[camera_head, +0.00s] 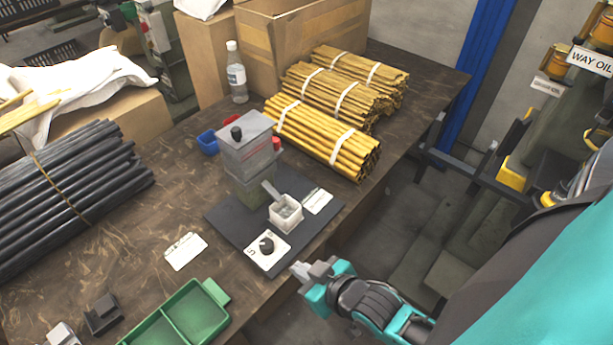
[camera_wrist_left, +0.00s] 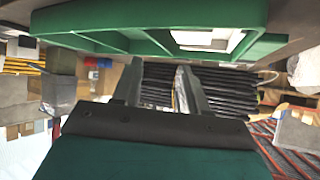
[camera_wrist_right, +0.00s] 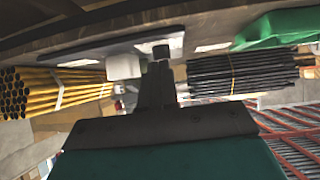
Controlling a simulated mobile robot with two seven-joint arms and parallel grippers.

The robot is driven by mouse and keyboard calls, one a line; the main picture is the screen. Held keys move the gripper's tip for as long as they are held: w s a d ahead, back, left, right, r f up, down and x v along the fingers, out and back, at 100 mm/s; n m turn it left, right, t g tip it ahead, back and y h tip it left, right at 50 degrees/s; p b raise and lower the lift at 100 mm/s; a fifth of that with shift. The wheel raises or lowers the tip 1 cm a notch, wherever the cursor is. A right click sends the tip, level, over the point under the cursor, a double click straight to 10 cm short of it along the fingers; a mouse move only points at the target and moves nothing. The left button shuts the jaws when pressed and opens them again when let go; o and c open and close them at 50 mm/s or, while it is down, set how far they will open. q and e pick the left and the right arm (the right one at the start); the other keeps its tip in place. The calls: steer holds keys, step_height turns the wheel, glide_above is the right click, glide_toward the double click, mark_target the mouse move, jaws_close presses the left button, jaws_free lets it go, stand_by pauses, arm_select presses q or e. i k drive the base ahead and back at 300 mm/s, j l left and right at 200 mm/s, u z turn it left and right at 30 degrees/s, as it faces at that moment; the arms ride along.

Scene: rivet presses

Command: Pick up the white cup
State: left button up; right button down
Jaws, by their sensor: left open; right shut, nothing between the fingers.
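The white cup (camera_head: 286,213), small and square, stands upright on a dark mat (camera_head: 226,219) at the table's right edge, in front of a grey press (camera_head: 247,150). The press's grey lever reaches down to the cup's mouth. My right gripper (camera_head: 301,270) is shut and empty, off the table's front-right edge, apart from the cup. In the right wrist view its fingers (camera_wrist_right: 158,82) are together, and the cup (camera_wrist_right: 123,67) shows just left of them. My left gripper (camera_wrist_left: 160,86) is open and empty in its wrist view, near the green tray (camera_wrist_left: 150,42).
A dial card (camera_head: 267,250) lies on the mat in front of the cup, and a white label (camera_head: 317,201) lies to its right. Yellow rod bundles (camera_head: 320,135) lie behind. Black rods (camera_head: 60,195) lie at left. The green tray (camera_head: 182,318) is at the front edge.

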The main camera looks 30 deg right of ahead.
mark_target(287, 213)
steer(key=k+j+z, duration=0.1)
steer(key=z, duration=0.3)
steer(key=k+z, duration=0.25)
steer(key=z, duration=0.2)
steer(key=i, duration=0.5)
steer(key=k+j+u, duration=0.1)
steer(key=k+u, duration=0.2)
steer(key=k, duration=0.2)
steer(key=u, duration=1.45)
steer(key=k+l+u, duration=0.2)
steer(key=k+l, duration=0.2)
steer(key=l, duration=0.2)
steer(key=i+l, duration=0.1)
steer(key=l, duration=0.3)
